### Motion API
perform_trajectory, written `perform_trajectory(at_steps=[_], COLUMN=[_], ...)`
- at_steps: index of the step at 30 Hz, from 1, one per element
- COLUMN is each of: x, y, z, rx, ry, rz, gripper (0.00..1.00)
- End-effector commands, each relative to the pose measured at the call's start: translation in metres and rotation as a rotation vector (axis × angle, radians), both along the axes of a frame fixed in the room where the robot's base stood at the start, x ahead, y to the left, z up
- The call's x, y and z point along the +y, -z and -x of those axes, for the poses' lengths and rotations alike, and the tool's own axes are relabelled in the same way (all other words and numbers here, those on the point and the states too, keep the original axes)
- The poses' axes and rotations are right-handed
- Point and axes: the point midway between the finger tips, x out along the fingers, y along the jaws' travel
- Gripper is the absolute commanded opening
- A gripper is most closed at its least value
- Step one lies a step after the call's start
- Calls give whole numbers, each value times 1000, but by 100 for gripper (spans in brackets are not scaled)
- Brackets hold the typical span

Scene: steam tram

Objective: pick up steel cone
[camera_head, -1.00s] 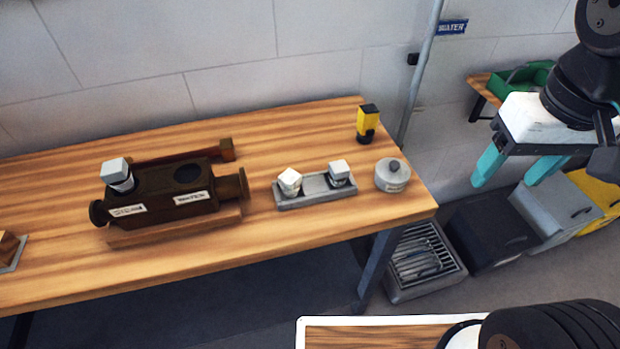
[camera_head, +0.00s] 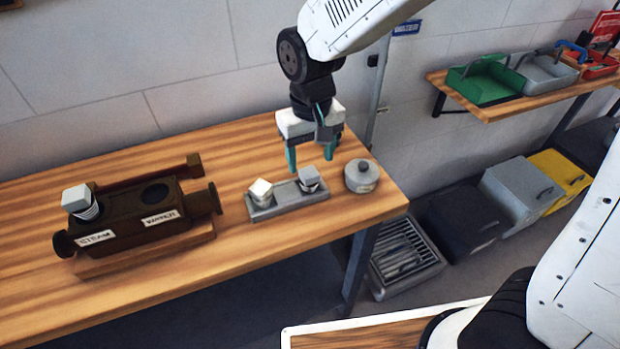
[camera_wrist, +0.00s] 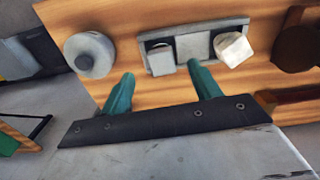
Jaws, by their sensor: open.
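A grey tray (camera_head: 262,214) on the wooden bench holds two block-topped plugs. The right one, with a grey top (camera_head: 309,178), looks most like the steel cone; the left one has a whiter top (camera_head: 261,190). I cannot be sure which is the steel cone. My gripper (camera_head: 309,168) hangs over the back of the tray with teal fingers apart and nothing between them. In the wrist view, the fingertips (camera_wrist: 161,73) point at the tray (camera_wrist: 152,68), with the white-topped plug (camera_wrist: 234,47) beyond the right finger.
A round lidded grey pot (camera_head: 361,176) stands right of the tray. A shelf with a green tray (camera_head: 484,80) is at right.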

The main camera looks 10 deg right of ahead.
Motion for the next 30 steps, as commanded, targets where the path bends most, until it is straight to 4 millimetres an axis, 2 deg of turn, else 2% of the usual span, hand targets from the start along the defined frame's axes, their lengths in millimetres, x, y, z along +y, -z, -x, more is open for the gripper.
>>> perform_trajectory(at_steps=[9, 13, 19, 20, 25, 26, 30], x=[4, 4, 4, 4, 4, 4, 4], y=[45, 53, 54, 54, 53, 53, 53], z=[-2, -2, -2, -2, -2, -2, -2], rx=[3, 1, 0, 0, 0, 0, -1], ry=[0, 0, -1, -1, 0, 0, 0], rz=[2, 0, 0, 0, 0, 0, 0], gripper=[63, 63, 63, 60, 12, 8, 7])
